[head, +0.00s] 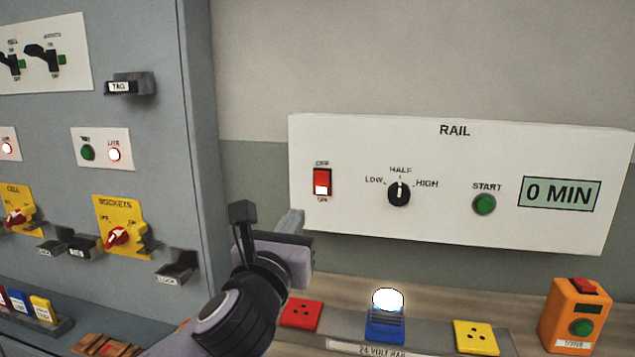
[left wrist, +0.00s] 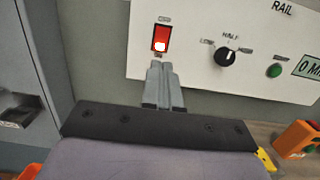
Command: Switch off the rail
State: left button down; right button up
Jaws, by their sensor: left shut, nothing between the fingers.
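The white RAIL panel (head: 450,225) is on the wall. Its red rocker switch (head: 322,182) has OFF marked above and ON below, and its lower part glows white. The switch also shows in the left wrist view (left wrist: 161,38). My left gripper (head: 296,219) is just below and left of the switch in the head view. In the left wrist view its fingers (left wrist: 164,72) are shut and empty, with the tips just under the switch. I cannot tell whether they touch the panel. My right gripper is not in view.
The panel also has a LOW/HALF/HIGH knob (head: 399,193), a green START button (head: 484,204) and a display (head: 558,194) reading 0 MIN. Below are a lit lamp (head: 387,300), red (head: 301,314) and yellow (head: 475,338) sockets and an orange box (head: 575,316). A grey cabinet (head: 160,40) stands left.

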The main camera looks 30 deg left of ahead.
aim_at(319, 177)
pick_arm(q)
jog(key=shift+s, duration=0.1)
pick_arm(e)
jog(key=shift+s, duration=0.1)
pick_arm(q)
jog(key=p+x, duration=0.1)
jog(key=x, duration=1.3)
jog(key=shift+d, duration=0.1)
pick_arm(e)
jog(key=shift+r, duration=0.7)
